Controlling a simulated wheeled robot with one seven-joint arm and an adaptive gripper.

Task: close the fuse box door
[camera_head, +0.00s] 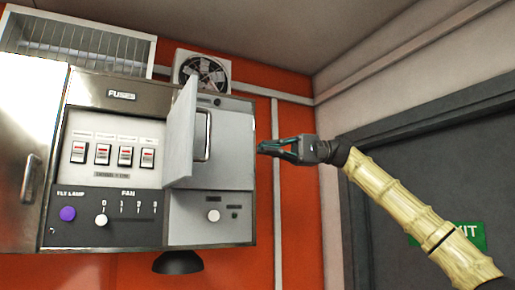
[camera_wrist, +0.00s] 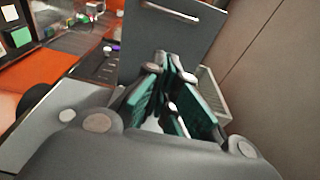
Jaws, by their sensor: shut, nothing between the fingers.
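The fuse box (camera_head: 121,96) is on the orange wall, its switches exposed. Its door (camera_head: 180,135) stands open, swung out from the box front, with a bar handle (camera_head: 208,135) on its right side. In the wrist view, a grey panel that looks like the door (camera_wrist: 178,38) is ahead of the fingers, with the handle (camera_wrist: 172,11) near its top. My gripper (camera_head: 260,148) is to the right of the door and handle, its fingers pointing left. The fingers (camera_wrist: 167,60) are together and empty. I cannot tell whether they touch the panel.
A knob panel (camera_head: 130,226) lies below the switches, with a dark round fixture (camera_head: 178,262) under the box. A grey exit door (camera_head: 425,150) is at right. Open space lies around my gripper.

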